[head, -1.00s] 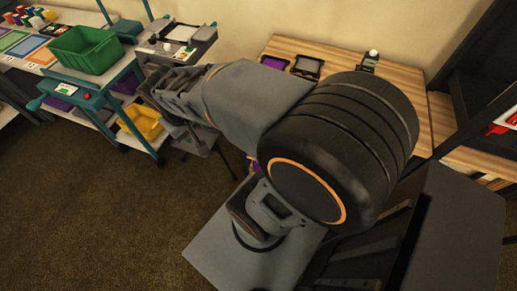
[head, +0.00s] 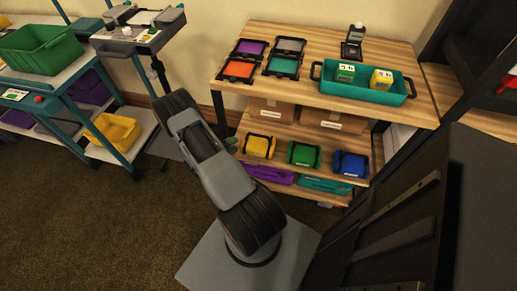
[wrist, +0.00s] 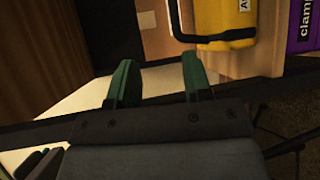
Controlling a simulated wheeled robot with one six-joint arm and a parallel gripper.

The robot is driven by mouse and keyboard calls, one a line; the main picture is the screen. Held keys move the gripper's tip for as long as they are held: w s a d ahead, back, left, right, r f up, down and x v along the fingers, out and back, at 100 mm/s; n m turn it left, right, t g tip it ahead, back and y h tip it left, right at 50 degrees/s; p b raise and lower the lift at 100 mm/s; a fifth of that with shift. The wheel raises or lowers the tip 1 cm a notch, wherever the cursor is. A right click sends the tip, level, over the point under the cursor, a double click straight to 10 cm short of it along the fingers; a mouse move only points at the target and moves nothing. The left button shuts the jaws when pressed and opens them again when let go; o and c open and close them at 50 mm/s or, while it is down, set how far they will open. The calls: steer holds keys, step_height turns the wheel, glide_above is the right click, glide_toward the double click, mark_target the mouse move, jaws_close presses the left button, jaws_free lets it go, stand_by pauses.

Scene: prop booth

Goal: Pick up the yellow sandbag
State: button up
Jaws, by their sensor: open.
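The yellow sandbag (head: 259,146) sits at the left end of the middle shelf of the wooden rack, beside a green sandbag (head: 303,155) and a blue one (head: 350,165). In the wrist view a yellow thing with a dark handle and a white label (wrist: 225,18), which looks like this sandbag, shows at the top, right of the fingers and beyond them. My gripper (wrist: 159,78) is open, with two teal fingers apart and nothing between them. In the head view it is mostly hidden; small teal parts show just left of the yellow sandbag.
The rack's top (head: 315,45) holds several coloured trays and a teal tray (head: 330,88) with two boxes. A purple box (wrist: 301,25) lies right of the yellow thing. A cart with a green bin (head: 40,50) stands left. Carpet is clear in front.

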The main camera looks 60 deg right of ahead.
mark_target(256, 135)
steer(key=d+f, duration=0.1)
steer(key=d, duration=0.1)
steer(key=s+d+f, duration=0.1)
steer(key=d, duration=0.2)
steer(key=s+d+f, duration=0.1)
steer(key=d, duration=0.1)
steer(key=shift+s+d+f, duration=0.2)
steer(key=shift+d+f, duration=0.15)
steer(key=shift+b+x, duration=0.5)
steer(key=shift+x, duration=2.5)
jaws_close()
steer(key=shift+w+d, duration=0.1)
